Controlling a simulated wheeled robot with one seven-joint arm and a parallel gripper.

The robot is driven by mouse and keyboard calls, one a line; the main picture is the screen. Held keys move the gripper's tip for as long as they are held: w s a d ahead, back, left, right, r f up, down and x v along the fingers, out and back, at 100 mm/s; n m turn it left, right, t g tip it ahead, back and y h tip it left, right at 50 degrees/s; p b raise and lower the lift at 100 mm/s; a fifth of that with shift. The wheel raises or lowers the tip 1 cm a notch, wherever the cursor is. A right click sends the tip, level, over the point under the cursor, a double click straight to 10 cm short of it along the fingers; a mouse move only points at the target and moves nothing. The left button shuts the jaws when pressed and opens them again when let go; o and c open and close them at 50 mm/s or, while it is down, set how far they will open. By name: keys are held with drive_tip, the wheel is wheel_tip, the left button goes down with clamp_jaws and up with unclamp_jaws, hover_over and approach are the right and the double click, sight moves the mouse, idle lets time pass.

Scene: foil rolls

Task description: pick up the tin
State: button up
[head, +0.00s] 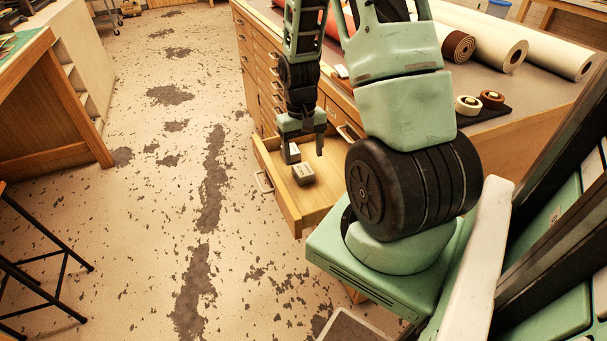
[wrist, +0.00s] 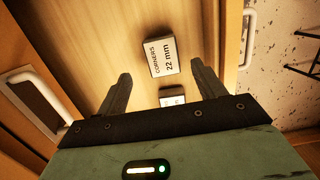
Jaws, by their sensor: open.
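Two small tins lie in an open wooden drawer. The nearer one in the head view (head: 303,175) has a pale top and dark sides. In the wrist view it appears to be the tin labelled "CORNERS 22 mm" (wrist: 162,57), lying just beyond my fingertips. The other tin (head: 293,153) is partly hidden behind a finger. In the wrist view it shows between my fingers (wrist: 172,100), mostly covered by the gripper body, its label unreadable. My gripper (head: 304,155) is open and empty, pointing down over the drawer. I cannot tell its exact height above the tins.
The drawer (head: 327,190) has raised wooden walls and a pale handle (wrist: 248,38) on its front. The cabinet worktop (head: 490,90) holds large rolls (head: 497,45) and two small rolls on a dark mat (head: 494,115).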

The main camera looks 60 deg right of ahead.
sight(303, 170)
drive_tip(key=shift+s+a+f, duration=0.1)
drive_tip(key=shift+a+f, duration=0.1)
drive_tip(key=shift+f, duration=1.15)
drive_tip(key=shift+s+a+f, duration=0.1)
drive_tip(key=shift+a+f, duration=0.1)
drive_tip(key=shift+f, duration=1.15)
drive_tip(key=c, duration=1.1)
